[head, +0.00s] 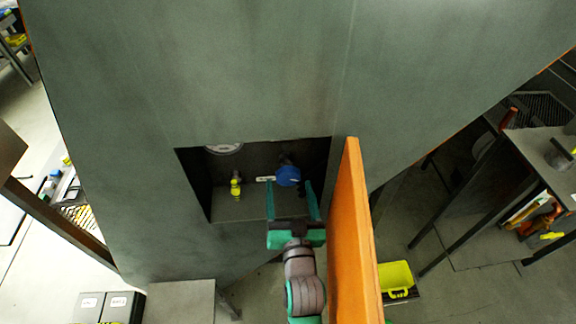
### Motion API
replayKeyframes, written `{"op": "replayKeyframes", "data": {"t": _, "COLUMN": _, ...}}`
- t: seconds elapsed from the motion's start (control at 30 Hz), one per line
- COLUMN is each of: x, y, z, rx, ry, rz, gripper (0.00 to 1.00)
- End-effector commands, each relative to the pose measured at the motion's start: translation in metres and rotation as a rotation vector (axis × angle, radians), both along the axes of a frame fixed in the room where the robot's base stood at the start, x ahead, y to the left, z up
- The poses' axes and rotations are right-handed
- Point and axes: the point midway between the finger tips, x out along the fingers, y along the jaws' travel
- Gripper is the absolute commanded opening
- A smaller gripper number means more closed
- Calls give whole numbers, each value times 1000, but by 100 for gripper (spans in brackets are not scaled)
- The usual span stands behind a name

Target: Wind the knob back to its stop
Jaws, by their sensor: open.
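The blue round knob (288,176) is on the back wall of a recess in a large grey-green cabinet, in the head view. My gripper (293,190) reaches into the recess from below, with its two green fingers apart. The fingertips are close to the knob, one on each side or just in front of it; I cannot tell whether they touch it. Nothing shows held between them. The knob's turn position and its stop cannot be made out.
Left of the knob are a small yellow fitting (236,187) and a round gauge (224,148), partly hidden by the recess's top edge. An orange door (352,240) stands open close to the right of my arm.

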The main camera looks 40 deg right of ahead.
Motion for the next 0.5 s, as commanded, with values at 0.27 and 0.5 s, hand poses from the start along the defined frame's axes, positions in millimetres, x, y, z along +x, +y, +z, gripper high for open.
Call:
{"op": "replayKeyframes", "data": {"t": 0.27, "x": 35, "y": -27, "z": 1, "rx": -2, "ry": -1, "rz": -8, "gripper": 72}}
{"op": "replayKeyframes", "data": {"t": 0.5, "x": 60, "y": -42, "z": 0, "rx": 0, "ry": -2, "rz": -8, "gripper": 72}}
